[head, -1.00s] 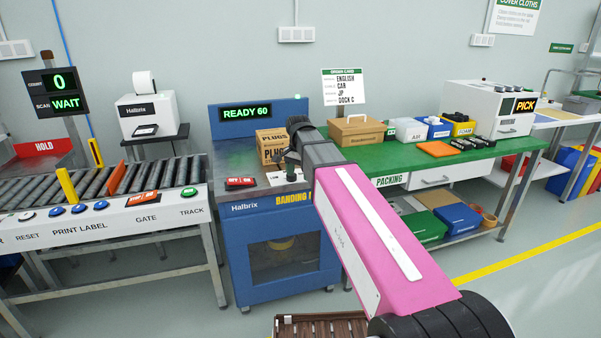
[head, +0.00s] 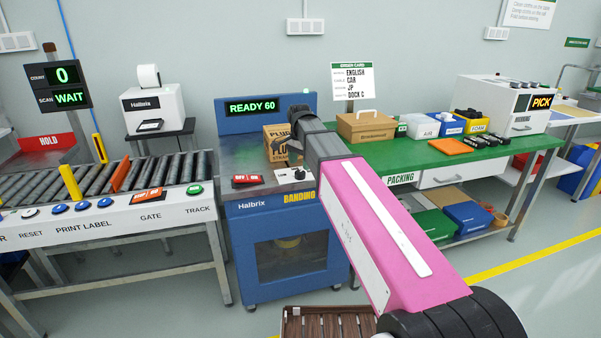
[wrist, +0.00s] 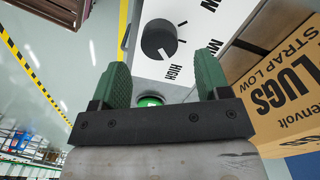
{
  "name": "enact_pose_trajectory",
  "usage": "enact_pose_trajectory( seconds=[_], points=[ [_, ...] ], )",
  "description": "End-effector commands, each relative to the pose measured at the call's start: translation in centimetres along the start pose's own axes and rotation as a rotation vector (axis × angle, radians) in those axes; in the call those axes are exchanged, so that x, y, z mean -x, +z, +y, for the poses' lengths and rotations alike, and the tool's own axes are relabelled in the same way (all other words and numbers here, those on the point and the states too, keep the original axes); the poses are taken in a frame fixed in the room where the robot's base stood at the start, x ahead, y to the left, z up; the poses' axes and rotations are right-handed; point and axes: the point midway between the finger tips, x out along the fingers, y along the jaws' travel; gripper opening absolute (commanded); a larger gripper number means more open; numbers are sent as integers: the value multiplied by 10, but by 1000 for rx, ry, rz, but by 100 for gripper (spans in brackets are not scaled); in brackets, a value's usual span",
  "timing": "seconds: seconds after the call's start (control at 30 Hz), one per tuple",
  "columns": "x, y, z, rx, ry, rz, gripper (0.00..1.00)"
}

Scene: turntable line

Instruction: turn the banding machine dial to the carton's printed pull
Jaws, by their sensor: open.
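The banding machine (head: 290,262) is blue, and its display (head: 251,107) reads READY 60. Its black dial (wrist: 158,40) sits on a white plate in the wrist view, with its light mark appearing to face HIGH; the other labels are partly cut off. The dial also shows in the head view (head: 299,174). The brown carton (wrist: 275,98) at right reads PLUGS and STRAP LOW; in the head view the carton (head: 276,143) stands on the machine top, partly behind my arm. My gripper (wrist: 163,66) is open and empty, its green fingers either side of the view below the dial.
A green button (wrist: 150,100) shows between my fingers. A red switch (head: 247,181) lies left of the dial plate. The roller conveyor (head: 105,178) stands left, and the green packing table (head: 400,158) with boxes stands right.

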Motion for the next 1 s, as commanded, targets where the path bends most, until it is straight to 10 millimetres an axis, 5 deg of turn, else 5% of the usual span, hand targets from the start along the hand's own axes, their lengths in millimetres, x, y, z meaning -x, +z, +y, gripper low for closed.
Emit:
enact_pose_trajectory(
  seconds=[0.3, 0.73, 0.9, 1.0],
  points=[
    [-38, 0, 0, 0, 1, 0, 70],
    [-44, 0, 0, 0, -1, 0, 70],
    [-44, 0, 0, 1, -1, 0, 20],
    [-44, 0, 0, 1, 0, 0, 20]
  ],
)
